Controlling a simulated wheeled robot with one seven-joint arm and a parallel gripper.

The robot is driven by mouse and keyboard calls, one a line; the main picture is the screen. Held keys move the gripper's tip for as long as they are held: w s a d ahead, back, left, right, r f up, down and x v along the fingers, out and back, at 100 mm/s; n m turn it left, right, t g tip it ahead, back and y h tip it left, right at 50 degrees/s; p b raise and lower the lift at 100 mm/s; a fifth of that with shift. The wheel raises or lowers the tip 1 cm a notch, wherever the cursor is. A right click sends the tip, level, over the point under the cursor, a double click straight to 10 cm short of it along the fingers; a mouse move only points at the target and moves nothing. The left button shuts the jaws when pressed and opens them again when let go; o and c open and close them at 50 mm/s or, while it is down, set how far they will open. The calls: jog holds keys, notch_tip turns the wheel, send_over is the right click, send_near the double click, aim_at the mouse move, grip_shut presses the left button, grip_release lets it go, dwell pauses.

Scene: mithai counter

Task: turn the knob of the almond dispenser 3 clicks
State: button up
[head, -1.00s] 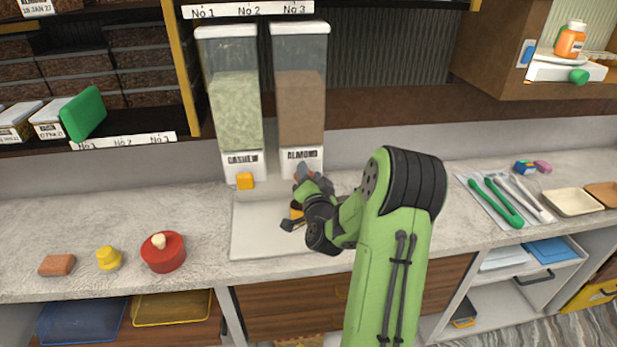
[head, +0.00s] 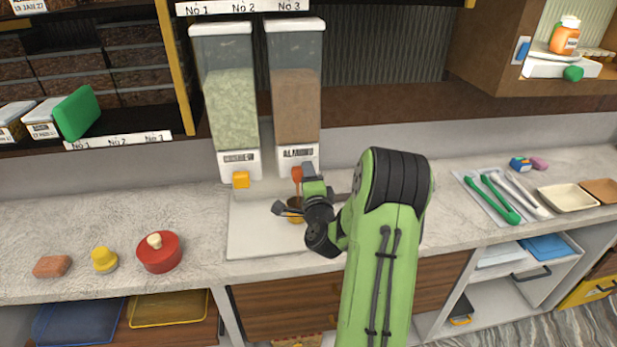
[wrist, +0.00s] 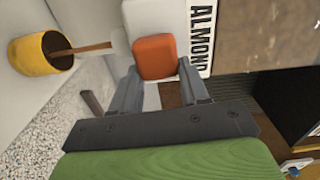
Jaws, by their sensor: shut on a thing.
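The almond dispenser (head: 297,105) stands on the right of two dispensers, its clear bin part filled with brown contents. Its orange knob (wrist: 155,57) lies between the fingers of my gripper (wrist: 158,70) in the wrist view, beside the ALMOND label (wrist: 203,38). My gripper is shut on the knob; in the head view my gripper (head: 304,173) partly hides the dispenser's lower front. A yellow cup (wrist: 34,60) stands under the spout. A thin brown stream (wrist: 92,48) runs from the white spout into the cup, which holds some brown contents.
The cashew dispenser (head: 233,110) with a yellow-orange knob (head: 241,180) stands close on the left. A white tray (head: 255,240) lies below both. A red pot (head: 159,254) and a yellow object (head: 104,260) stand left on the counter; tongs (head: 492,197) lie right.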

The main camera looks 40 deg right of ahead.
jog(key=shift+m, duration=0.3)
jog(key=o, duration=1.1)
jog(key=shift+w, duration=0.15)
jog(key=shift+c, duration=0.2)
jog(key=b+v, duration=1.5)
jog(key=b, duration=0.1)
jog(key=shift+s+a+b, duration=0.3)
